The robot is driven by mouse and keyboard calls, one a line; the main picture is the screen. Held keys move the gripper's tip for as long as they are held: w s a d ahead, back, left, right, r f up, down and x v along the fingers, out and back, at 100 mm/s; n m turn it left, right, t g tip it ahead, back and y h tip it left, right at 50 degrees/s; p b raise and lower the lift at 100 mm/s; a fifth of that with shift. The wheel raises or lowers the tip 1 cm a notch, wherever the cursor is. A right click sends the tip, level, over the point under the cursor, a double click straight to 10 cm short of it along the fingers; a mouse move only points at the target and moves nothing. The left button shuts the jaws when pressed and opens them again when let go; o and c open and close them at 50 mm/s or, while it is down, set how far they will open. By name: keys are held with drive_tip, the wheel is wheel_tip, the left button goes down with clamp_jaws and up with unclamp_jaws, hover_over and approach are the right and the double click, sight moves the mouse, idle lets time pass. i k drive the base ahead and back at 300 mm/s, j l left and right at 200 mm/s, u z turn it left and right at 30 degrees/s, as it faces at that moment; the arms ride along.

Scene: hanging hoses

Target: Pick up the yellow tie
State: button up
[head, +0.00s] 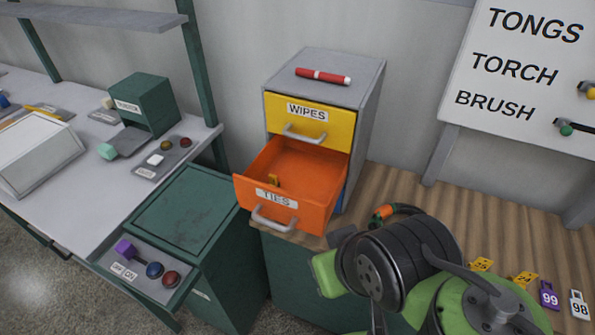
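A small yellow tie (273,180) lies inside the open orange drawer labelled TIES (318,180), near its left front wall. The drawer's front panel hides part of the drawer's floor. My arm, black and green, reaches in from the lower right. Its end is beside the drawer's lower right, in front of the bench, apart from the tie. The fingers of my gripper cannot be made out clearly, and I see nothing held.
The drawer unit (371,105) has a shut yellow WIPES drawer (310,121) above and a red marker (323,76) on top. A wooden bench (480,225) holds yellow and purple tags at right. A green cabinet (184,217) stands left, with a tray of knobs in front.

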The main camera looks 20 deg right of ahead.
sight(273, 181)
drive_tip(key=k+j+z, duration=0.15)
drive_tip(key=z, duration=1.35)
drive_tip(key=u, duration=1.35)
drive_tip(key=i+j+u, duration=0.4)
drive_tip(key=i+j, duration=0.25)
